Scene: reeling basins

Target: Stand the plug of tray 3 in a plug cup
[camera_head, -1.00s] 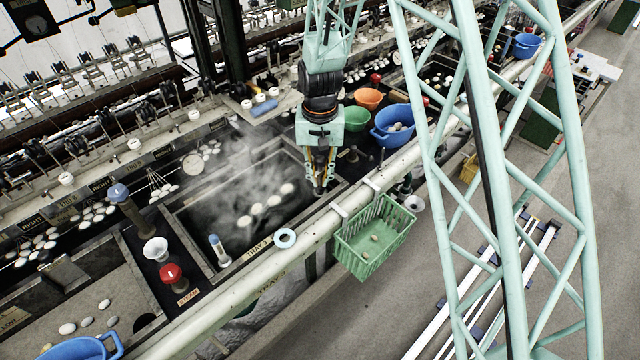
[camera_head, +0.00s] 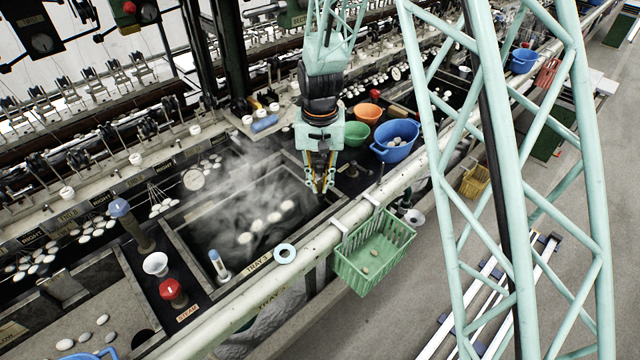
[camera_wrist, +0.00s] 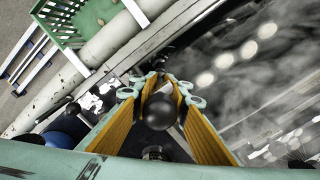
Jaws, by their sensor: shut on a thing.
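My gripper (camera_head: 320,184) hangs over the right end of the steaming basin (camera_head: 178,222) marked as tray 3. In the wrist view, its orange-padded fingers (camera_wrist: 163,88) are closed around a dark round knob (camera_wrist: 160,111), which I take to be the plug's. The rest of the plug is hidden behind the knob and fingers, and I cannot tell how far it is above the basin. A white cup (camera_head: 155,264) stands left of the basin by a red-topped valve. Another white cup (camera_head: 413,217) sits outside the front rail, to the right. I cannot tell which is a plug cup.
A green basket (camera_head: 348,268) hangs outside the front rail (camera_head: 310,248). Green (camera_head: 355,134), orange (camera_head: 368,113) and blue (camera_head: 395,141) bowls stand to the right. Several cocoons float in the basin.

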